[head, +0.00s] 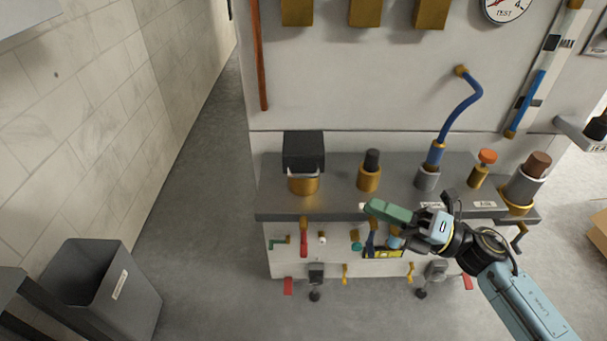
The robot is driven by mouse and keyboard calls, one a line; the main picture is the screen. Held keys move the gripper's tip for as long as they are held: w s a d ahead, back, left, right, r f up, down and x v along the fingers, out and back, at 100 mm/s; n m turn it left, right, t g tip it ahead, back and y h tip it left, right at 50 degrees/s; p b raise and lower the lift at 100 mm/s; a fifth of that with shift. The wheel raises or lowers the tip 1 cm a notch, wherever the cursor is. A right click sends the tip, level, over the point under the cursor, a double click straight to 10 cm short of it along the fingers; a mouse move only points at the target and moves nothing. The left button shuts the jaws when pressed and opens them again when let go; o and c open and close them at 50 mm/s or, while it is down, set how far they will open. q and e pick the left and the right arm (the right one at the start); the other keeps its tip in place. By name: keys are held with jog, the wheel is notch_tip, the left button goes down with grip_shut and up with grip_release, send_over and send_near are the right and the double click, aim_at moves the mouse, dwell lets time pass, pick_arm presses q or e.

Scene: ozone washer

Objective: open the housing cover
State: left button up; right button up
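I cannot tell for certain which part is the housing cover. On the grey bench top stand a black block on a brass base (303,152), a brass cylinder with a black top (370,170), a grey cylinder with a blue hose (427,177) and a grey cylinder with a brown cap (525,182). My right gripper (380,209) reaches in from the lower right, over the bench's front edge, with its green end pointing left. It appears clear of the cylinders. Its finger gap cannot be made out. My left gripper is not in view.
The grey bench top (335,205) has red, yellow and teal handles on its front. An orange knob (487,156) stands at the right. A grey bin (100,290) is at the lower left. The floor (205,220) left of the bench is clear.

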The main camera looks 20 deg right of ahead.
aim_at(312, 177)
jog(key=x, duration=1.3)
jog(key=shift+w+a+r, duration=0.2)
jog(key=shift+r, duration=0.05)
jog(key=shift+c, duration=0.4)
grip_shut()
